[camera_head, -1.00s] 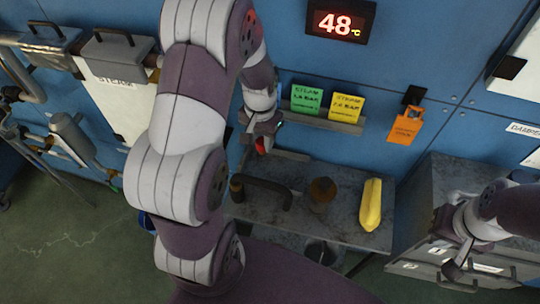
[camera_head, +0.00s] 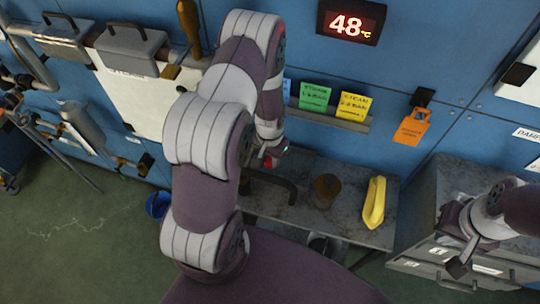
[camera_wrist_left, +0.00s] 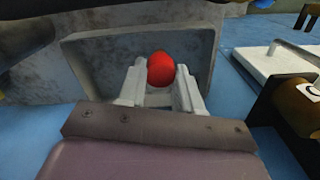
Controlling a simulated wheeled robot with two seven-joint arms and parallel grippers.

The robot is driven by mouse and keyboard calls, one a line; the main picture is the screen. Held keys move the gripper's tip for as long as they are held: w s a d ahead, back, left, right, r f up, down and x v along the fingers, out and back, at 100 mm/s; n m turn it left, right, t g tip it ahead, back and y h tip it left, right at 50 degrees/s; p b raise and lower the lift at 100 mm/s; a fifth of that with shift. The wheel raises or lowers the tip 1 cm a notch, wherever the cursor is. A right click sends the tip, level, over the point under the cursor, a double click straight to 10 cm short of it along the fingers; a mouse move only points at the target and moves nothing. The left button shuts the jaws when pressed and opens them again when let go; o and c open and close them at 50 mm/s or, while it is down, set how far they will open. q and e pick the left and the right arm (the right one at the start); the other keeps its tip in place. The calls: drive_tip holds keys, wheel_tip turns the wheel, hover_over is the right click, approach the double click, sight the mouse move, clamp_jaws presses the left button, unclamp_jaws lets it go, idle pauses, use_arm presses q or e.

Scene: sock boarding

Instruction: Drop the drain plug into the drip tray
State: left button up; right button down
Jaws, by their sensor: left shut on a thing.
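My left gripper (camera_wrist_left: 160,85) is shut on the red drain plug (camera_wrist_left: 161,69), which shows as a round red end between the fingers. In the head view the plug is a small red spot (camera_head: 268,161) at the back edge of the grey worktop. A grey, shallow-rimmed tray (camera_wrist_left: 95,75) lies behind the fingers in the left wrist view. It may be the drip tray; the plug appears in front of it, and I cannot tell the gap. My right gripper (camera_head: 456,245) is over the grey cabinet at the right, its jaw opening unclear.
The worktop (camera_head: 345,225) holds a dark curved handle (camera_head: 275,185), a brown cylinder (camera_head: 326,190) and a yellow object (camera_head: 374,203). Green (camera_head: 314,96) and yellow (camera_head: 354,104) cards stand on a ledge above. A blue bucket (camera_head: 158,205) is on the floor at left.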

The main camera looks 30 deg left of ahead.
use_arm(q)
drive_tip(key=shift+s+f, duration=0.1)
drive_tip(key=shift+f, duration=0.2)
drive_tip(key=shift+f+b, duration=0.3)
drive_tip(key=o, duration=1)
drive_tip(key=shift+o, duration=0.2)
drive_tip(key=shift+r, duration=0.1)
